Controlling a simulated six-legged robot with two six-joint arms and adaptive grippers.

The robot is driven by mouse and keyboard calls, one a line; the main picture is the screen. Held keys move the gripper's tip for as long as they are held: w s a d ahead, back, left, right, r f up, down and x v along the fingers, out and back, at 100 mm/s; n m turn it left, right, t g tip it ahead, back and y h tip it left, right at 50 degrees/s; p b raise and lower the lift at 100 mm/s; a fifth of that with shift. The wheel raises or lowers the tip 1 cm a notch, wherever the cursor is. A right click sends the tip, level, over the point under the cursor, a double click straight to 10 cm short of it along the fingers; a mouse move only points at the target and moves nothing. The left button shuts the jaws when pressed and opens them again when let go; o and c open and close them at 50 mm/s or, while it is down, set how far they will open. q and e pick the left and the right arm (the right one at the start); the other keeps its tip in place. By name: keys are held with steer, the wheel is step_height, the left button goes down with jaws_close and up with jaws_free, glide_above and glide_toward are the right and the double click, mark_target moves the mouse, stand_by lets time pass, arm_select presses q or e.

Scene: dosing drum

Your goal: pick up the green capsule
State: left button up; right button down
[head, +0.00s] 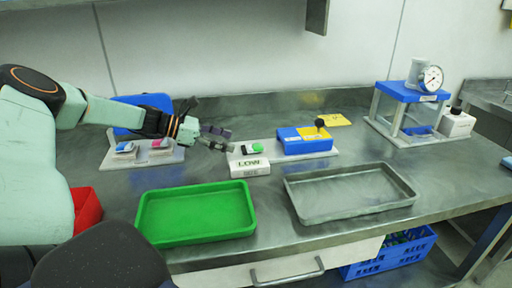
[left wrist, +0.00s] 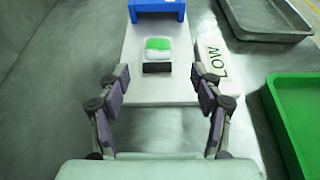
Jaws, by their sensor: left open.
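The green capsule (head: 257,148) is green and white and sits on a pale board behind the white block marked LOW. In the left wrist view the green and white capsule (left wrist: 158,48) lies on the board, with a dark block just on its near side. My left gripper (head: 226,140) is open and empty, just left of the capsule in the head view. In the left wrist view its two fingers (left wrist: 160,82) stand apart on either side of the board, nearer the camera than the capsule. My right gripper is not in view.
The LOW block (head: 250,170) stands beside the capsule. A blue box (head: 290,143) is on the same board. A green tray (head: 196,213) and a metal tray (head: 350,194) lie in front. Pink and blue capsules sit on another board (head: 140,158) at left.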

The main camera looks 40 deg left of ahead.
mark_target(251, 146)
arm_select(q)
steer(key=shift+w+f+b, duration=0.1)
steer(key=shift+b, duration=0.25)
steer(key=shift+w+d+f+b, duration=0.25)
steer(key=shift+d+b, duration=0.05)
steer(key=shift+b, duration=0.35)
steer(key=shift+b+x, duration=0.4)
steer(key=shift+x, duration=0.4)
steer(key=shift+b+x, duration=0.9)
steer(key=shift+b, duration=0.25)
steer(key=shift+b+x, duration=0.6)
steer(key=shift+x, duration=0.5)
steer(key=shift+w+d, duration=0.15)
steer(key=shift+w, duration=0.3)
steer(key=shift+s+r, duration=0.1)
steer(key=shift+s, duration=0.05)
